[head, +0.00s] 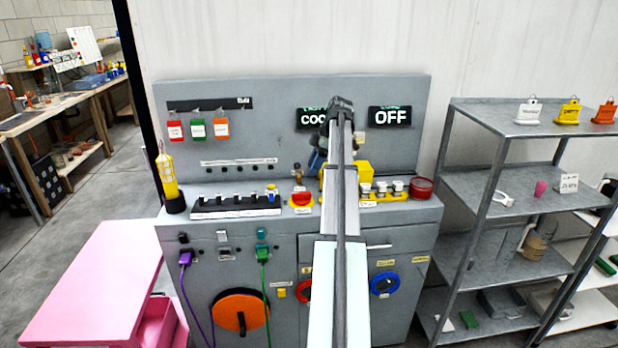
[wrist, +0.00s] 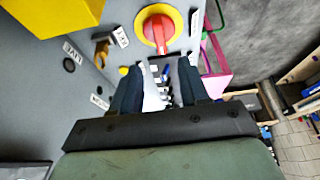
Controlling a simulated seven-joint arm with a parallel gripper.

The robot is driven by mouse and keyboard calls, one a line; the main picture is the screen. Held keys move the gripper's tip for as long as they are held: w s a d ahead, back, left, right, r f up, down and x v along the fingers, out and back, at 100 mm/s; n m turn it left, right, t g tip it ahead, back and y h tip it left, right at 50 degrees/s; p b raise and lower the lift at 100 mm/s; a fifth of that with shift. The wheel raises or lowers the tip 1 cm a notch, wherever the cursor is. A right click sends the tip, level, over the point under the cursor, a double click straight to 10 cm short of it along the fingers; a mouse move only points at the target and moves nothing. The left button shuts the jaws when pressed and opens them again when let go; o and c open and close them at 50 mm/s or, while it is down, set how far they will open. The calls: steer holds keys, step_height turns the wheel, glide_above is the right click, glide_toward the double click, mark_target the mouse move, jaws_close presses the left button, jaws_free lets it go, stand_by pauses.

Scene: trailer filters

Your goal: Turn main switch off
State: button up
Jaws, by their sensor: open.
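A red rotary knob on a yellow base (head: 301,199), which looks like the main switch, sits on the console ledge left of my arm. It also shows at the top of the wrist view (wrist: 158,28), just beyond the fingertips; its label is not readable. My gripper (head: 318,162) is partly hidden behind my arm, above and behind the knob. In the wrist view my gripper (wrist: 164,72) is open, its two dark fingers apart, and it does not appear to touch the knob. A sign on the back panel reads OFF (head: 390,117).
A black strip of toggle switches (head: 235,203) lies left of the knob. A small brass-coloured lever (wrist: 102,47) stands beside it. A metal shelf (head: 520,180) stands further right.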

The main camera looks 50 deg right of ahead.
steer(key=shift+v, duration=1.6)
